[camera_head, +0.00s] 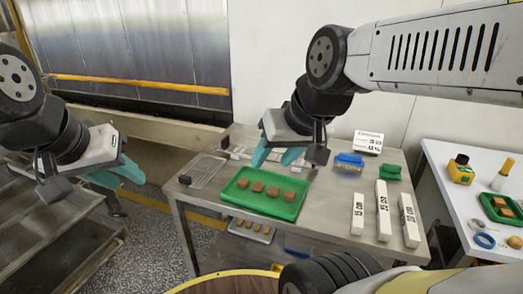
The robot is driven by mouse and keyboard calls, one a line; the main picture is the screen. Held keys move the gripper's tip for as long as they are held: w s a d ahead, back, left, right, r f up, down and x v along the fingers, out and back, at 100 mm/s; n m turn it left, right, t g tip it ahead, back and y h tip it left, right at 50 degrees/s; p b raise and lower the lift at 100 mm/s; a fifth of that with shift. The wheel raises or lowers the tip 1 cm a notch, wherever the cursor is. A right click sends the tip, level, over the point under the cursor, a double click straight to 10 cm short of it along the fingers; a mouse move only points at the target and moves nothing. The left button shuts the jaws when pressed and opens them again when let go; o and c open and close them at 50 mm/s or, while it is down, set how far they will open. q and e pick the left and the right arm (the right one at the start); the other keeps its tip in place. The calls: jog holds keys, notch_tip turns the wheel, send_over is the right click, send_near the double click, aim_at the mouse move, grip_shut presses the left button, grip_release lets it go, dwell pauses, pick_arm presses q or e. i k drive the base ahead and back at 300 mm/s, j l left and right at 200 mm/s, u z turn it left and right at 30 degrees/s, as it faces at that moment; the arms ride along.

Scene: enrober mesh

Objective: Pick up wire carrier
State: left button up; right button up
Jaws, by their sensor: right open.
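A wire carrier, a flat thin metal grid (203,171), lies at the left end of the steel table. More thin metal wire shows behind my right gripper, but I cannot tell if it is part of the same piece. My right gripper (278,157) is open, with teal fingers pointing down over the back of the table, to the right of the grid. It holds nothing that I can see. My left gripper (118,174) has its teal fingers apart, left of the table and clear of the grid.
White length-marked blocks (384,211), a blue item (349,160), a green item (390,172) and a sign (368,142) stand to the right. A white side table (455,190) is at far right.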

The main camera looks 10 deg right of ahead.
aim_at(185, 181)
jog(key=i+l+u, duration=0.1)
jog(key=u, duration=0.3)
jog(key=l+u, duration=0.6)
jog(key=u, duration=0.2)
